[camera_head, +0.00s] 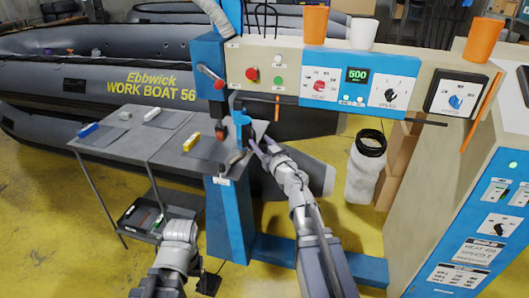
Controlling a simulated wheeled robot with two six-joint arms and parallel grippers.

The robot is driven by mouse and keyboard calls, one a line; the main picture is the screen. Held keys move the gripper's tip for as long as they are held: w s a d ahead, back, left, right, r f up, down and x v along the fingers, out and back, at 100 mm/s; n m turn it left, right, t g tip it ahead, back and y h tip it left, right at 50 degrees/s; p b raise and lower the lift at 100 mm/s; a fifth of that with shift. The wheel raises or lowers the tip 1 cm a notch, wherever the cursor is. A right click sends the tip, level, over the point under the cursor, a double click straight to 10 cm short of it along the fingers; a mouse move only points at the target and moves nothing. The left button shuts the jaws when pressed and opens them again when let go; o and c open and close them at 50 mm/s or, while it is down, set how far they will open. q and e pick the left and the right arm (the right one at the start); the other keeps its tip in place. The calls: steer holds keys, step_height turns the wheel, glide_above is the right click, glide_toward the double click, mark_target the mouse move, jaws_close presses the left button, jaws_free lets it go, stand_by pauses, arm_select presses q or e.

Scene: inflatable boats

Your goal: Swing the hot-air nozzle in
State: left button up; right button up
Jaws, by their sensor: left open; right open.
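The welding machine has a blue upright (228,215) and a beige head (262,62) with a control panel. A blue bracket with dark parts, which looks like the hot-air nozzle unit (241,122), hangs below the head beside the table's right edge. My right gripper (257,146) is open, just right of and below this unit; I cannot tell whether it touches. My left gripper (181,229) is low in front of the table, apart from the machine; its fingers are hard to make out. The nozzle's tip is hard to tell from the dark parts around it.
Grey inflatable boats (90,85) lie behind. A control cabinet (455,200) stands at right. Cups (314,24) stand on the head. Yellow floor (60,230) is open at left.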

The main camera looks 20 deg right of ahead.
mark_target(254, 136)
steer(key=shift+y, duration=0.5)
steer(key=shift+w+a+f, duration=0.15)
steer(key=shift+w, duration=0.95)
steer(key=shift+w+a+f, duration=0.1)
steer(key=shift+w+a, duration=0.05)
steer(key=shift+w, duration=0.9)
steer(key=shift+w+a+f, duration=0.15)
steer(key=shift+w, duration=0.95)
jaws_close()
